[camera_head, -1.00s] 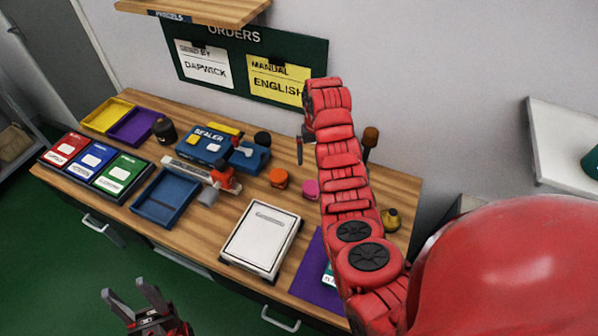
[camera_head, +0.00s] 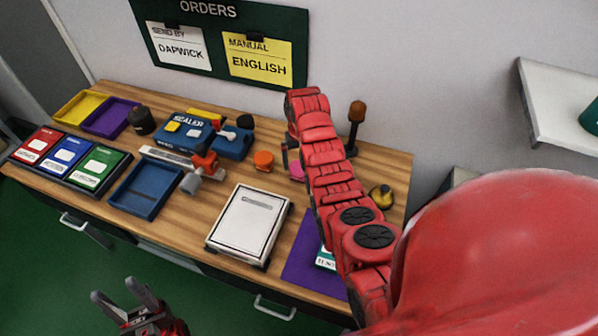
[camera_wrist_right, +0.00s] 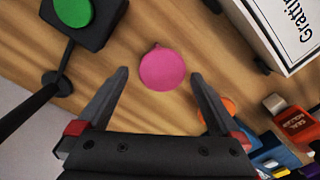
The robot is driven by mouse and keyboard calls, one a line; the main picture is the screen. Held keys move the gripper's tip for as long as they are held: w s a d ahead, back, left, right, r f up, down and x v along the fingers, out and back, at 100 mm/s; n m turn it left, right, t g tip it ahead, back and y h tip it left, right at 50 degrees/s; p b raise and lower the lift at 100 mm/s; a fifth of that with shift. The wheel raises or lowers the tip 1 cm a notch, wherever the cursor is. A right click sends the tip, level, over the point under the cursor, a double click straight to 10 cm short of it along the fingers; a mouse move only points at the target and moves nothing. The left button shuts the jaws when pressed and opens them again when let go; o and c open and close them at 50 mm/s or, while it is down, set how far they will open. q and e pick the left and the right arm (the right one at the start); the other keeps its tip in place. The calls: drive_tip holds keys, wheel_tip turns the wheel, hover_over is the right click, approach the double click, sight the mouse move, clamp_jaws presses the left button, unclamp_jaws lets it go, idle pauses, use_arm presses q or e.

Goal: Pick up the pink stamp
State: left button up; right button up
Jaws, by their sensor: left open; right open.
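My left gripper (camera_head: 127,294) is open and empty, low in front of the bench.
An orange stamp (camera_head: 263,160) stands left of the pink one; it also shows in the wrist view (camera_wrist_right: 229,107). A lamp-like post (camera_head: 354,128) and a yellow-topped item (camera_head: 381,195) stand to the right. A white box (camera_head: 248,222) lies in front.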

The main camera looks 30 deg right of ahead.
sight(299, 168)
drive_tip(key=f+p, duration=0.1)
drive_tip(key=f, duration=0.2)
drive_tip(key=shift+a+p, duration=0.2)
drive_tip(key=shift+p, duration=0.1)
drive_tip(key=shift+f, duration=0.7)
drive_tip(key=c, duration=1.2)
